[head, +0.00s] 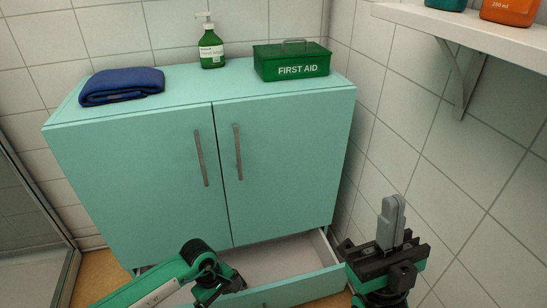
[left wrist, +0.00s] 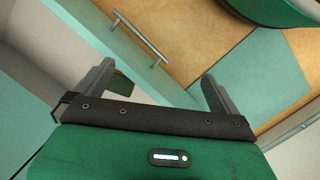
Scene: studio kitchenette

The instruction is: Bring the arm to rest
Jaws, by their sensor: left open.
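My left gripper (head: 228,286) is low at the front of the open drawer (head: 305,285) under the teal cabinet. In the left wrist view my left gripper (left wrist: 155,85) has its two grey fingers wide apart. The drawer's front and bar handle (left wrist: 140,38) show beyond them, apart from the fingers. A small dark green patch (left wrist: 123,84) shows beside the left finger; I cannot tell what it is. My right gripper (head: 392,218) points up at the right of the drawer, near the tiled wall. Its grey fingers are together, with nothing visible between them.
The teal cabinet (head: 150,180) has both doors shut. On its top are a folded blue towel (head: 122,85), a green pump bottle (head: 211,50) and a green first aid box (head: 291,65). A white shelf (head: 460,28) juts out at upper right. A glass panel (head: 25,215) stands at left.

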